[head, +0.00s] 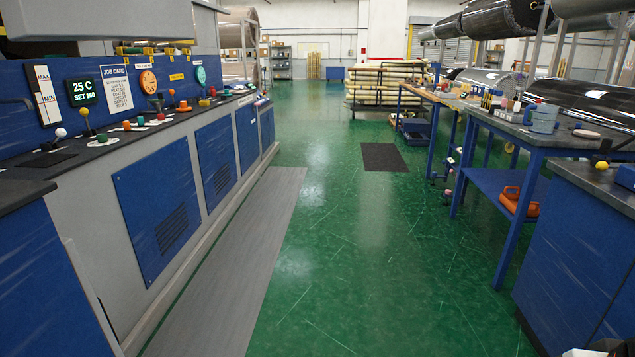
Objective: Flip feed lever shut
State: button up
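The long machine console (150,180) runs along the left. Several small controls stand on its dark top. A lever with a white ball knob (61,132) is at the near end, and a lever with a yellow ball knob (84,112) is just beyond it. Farther along are a red knob (182,92) and another yellow knob (204,103). Labels are too small to read, so I cannot tell which is the feed lever or how it is set. My gripper is not recognisable in the head view.
Green floor (350,240) is open between the console and the blue workbenches (545,140) at right. A grey strip (235,265) lies along the console, and a dark mat (383,157) lies ahead. A blue cabinet (575,255) is at near right. A rack of rolls (385,80) stands behind.

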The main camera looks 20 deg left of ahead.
aim_at(61, 132)
jog(key=i+u, duration=0.45)
jog(key=i+l+u, duration=0.2)
jog(key=i+u, duration=0.3)
jog(key=i+l+u, duration=0.45)
jog(key=i, duration=0.15)
jog(key=i+l+u, duration=0.25)
jog(key=u, duration=0.2)
jog(key=i+l+u, duration=0.6)
jog(key=l+u, duration=0.2)
jog(key=u, duration=0.15)
